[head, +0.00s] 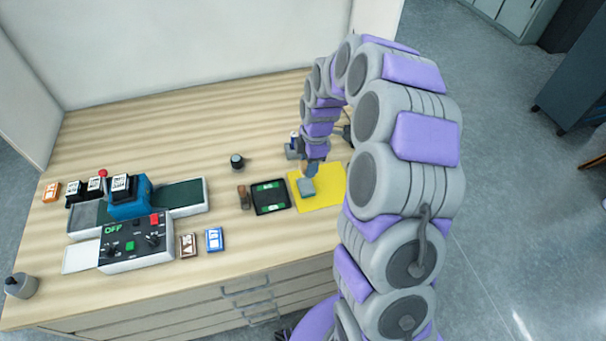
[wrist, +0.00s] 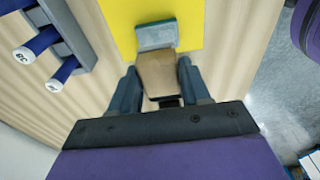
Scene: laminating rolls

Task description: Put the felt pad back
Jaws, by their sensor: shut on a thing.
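The felt pad (head: 306,188) looks like a grey-green block on a tan, wood-like body. It is over the yellow sheet (head: 330,198), near its left part. In the wrist view the tan body of the pad (wrist: 157,72) sits between both fingers, with its grey-green end pointing away over the yellow sheet (wrist: 192,12). My gripper (head: 313,168) is shut on the tan body; its fingers also show in the wrist view (wrist: 158,82). I cannot tell whether the pad touches the sheet.
A black tray with green marks (head: 270,197) lies just left of the sheet, and a small brown piece (head: 244,197) beyond it. A rack with blue rolls (wrist: 48,52) is close by. A machine with a control panel (head: 135,240) fills the left. The back middle is mostly clear.

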